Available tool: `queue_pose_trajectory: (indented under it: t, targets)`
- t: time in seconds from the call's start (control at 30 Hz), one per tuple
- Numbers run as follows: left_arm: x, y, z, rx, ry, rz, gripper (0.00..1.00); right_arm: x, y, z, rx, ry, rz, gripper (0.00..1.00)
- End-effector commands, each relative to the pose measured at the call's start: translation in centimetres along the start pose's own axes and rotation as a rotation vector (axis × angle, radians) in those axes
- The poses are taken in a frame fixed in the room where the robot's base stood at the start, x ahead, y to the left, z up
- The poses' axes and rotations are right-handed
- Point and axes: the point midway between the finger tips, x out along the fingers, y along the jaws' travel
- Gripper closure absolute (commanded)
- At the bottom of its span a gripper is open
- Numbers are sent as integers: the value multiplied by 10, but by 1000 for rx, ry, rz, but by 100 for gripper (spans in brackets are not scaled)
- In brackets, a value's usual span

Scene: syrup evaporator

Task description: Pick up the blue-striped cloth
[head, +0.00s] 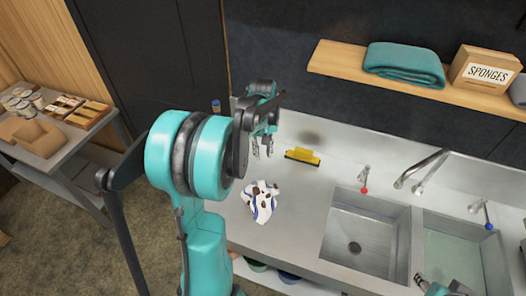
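The blue-striped cloth (261,203) lies crumpled on the steel counter, left of the sinks. It is white with blue stripes and dark brown stains. My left gripper (263,150) is above the counter, higher in the picture than the cloth and apart from it. Its two fingers point down with a gap between them, and it holds nothing that I can see. Part of my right gripper (445,289) shows at the bottom edge, in front of the sinks; its fingertips are not clear.
A yellow squeegee-like tool (303,156) lies right of my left gripper. Two sinks (366,236) with taps (421,168) fill the counter's right side. A shelf (345,61) above holds a folded teal towel (404,64) and a sponges box (484,70). A side table (55,155) stands at left.

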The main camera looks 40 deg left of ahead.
Motion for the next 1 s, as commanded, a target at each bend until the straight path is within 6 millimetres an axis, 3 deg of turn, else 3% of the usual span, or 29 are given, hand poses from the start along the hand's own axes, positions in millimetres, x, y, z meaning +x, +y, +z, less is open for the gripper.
queue_pose_trajectory:
  t: [0.03, 0.1, 0.3, 0.43, 0.77, 1.0]
  targets:
    - [0, 0, 0, 0, 0, 0, 64, 0, 0, 0, 0, 0, 0, 60]
    - [0, 0, 0, 0, 0, 0, 49, 0, 0, 0, 0, 0, 0, 60]
    - [0, 0, 0, 0, 0, 0, 49, 0, 0, 0, 0, 0, 0, 60]
    - [0, 0, 0, 0, 0, 0, 17, 0, 0, 0, 0, 0, 0, 60]
    - [-1, 0, 0, 0, 0, 0, 17, -1, 0, 0, 0, 0, 0, 60]
    - [-20, 0, 0, 0, 0, 0, 17, -12, 0, -8, 0, 0, 0, 60]
